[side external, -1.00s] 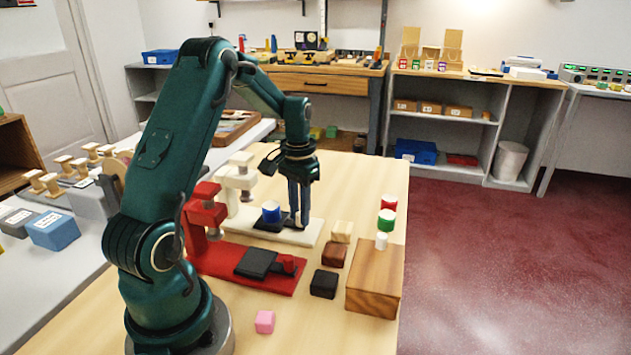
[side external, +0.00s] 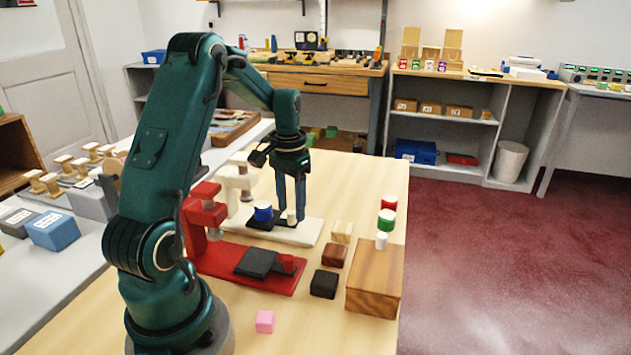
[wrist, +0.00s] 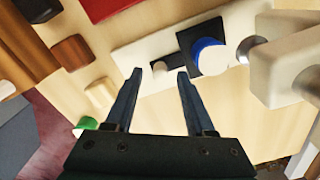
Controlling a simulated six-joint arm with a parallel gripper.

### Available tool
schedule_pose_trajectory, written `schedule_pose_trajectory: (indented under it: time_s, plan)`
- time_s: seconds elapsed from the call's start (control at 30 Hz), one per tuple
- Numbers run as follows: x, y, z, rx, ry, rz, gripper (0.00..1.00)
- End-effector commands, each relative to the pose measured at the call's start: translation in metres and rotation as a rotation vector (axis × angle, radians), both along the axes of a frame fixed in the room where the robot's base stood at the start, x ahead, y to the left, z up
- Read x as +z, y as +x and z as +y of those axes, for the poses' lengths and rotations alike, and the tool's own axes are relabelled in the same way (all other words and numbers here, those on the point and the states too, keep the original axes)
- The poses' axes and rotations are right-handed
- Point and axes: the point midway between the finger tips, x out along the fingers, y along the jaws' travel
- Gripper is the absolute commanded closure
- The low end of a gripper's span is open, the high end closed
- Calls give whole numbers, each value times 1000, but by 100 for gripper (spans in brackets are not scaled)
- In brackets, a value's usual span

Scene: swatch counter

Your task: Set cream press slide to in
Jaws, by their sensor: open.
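The cream press (side external: 240,180) stands upright on a cream base plate (side external: 305,233); the wrist view shows its head at right (wrist: 285,60). Its black slide (side external: 258,224) carries a blue-and-white cylinder (side external: 263,212) and has a small cream knob (side external: 291,217) at its outer end. In the wrist view the cylinder (wrist: 208,57) lies beside the grey ram (wrist: 250,48); I cannot tell whether it is fully beneath. My gripper (side external: 291,212) is open, pointing down at the knob. In the wrist view the knob (wrist: 159,68) appears between the fingertips, apart from both.
A red press (side external: 203,215) with its own black slide (side external: 256,263) stands nearer the camera. Several small blocks, including a black one (side external: 324,284), and a wooden box (side external: 373,290) are at right. A pink block (side external: 265,321) lies in front.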

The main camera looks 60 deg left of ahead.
Motion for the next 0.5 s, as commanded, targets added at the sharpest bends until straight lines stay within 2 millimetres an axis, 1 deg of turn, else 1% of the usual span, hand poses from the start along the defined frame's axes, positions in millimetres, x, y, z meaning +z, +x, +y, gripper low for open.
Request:
schedule_pose_trajectory:
  time_s: [0.03, 0.1, 0.23, 0.33, 0.5]
  plan:
    - [8, 1, 1, 0, 4, -5, 45]
    - [18, 1, 1, 0, 5, -5, 45]
    - [33, 1, 0, 0, 3, -4, 45]
    - [38, 0, 0, 0, 2, -2, 45]
    - [39, 0, 0, 0, 0, -1, 45]
